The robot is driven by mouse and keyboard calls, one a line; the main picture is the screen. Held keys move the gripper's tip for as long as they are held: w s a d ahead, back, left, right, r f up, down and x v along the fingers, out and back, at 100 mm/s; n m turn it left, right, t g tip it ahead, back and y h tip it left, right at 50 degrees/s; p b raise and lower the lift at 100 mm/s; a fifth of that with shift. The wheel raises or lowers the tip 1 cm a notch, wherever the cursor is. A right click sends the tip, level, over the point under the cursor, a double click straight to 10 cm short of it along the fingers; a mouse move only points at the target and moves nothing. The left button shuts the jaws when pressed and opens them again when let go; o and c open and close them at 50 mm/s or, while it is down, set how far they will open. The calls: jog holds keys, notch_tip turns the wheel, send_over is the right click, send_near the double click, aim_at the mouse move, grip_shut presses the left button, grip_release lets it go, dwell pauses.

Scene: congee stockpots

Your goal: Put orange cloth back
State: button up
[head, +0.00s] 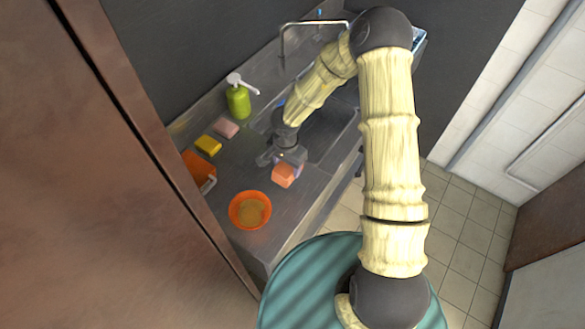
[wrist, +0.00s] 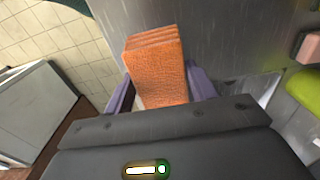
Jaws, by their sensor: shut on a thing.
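The orange cloth (wrist: 158,68) is a folded, layered block with a textured surface. My gripper (wrist: 160,90) is shut on it, with a purple finger on each side. In the head view the orange cloth (head: 284,175) shows at the end of my gripper (head: 285,163), over the metal counter near its front edge. I cannot tell whether the cloth touches the counter.
On the counter (head: 222,180) stand an orange bowl (head: 250,210) with tan contents, an orange container (head: 197,167), a yellow sponge (head: 208,145), a pink block (head: 226,127) and a green pump bottle (head: 238,100). A faucet (head: 300,25) rises behind my arm. Brown panel (head: 90,200) at left.

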aim_at(287, 166)
jog(key=shift+f, duration=2.3)
jog(key=shift+w+f+p, duration=0.1)
jog(key=shift+f+p, duration=0.2)
jog(key=shift+f, duration=1.75)
jog(key=shift+f, duration=0.3)
jog(key=o, duration=1)
jog(key=shift+o, duration=0.2)
notch_tip(287, 166, up, 13)
jog(key=shift+f+b, duration=0.15)
jog(key=shift+b, duration=0.3)
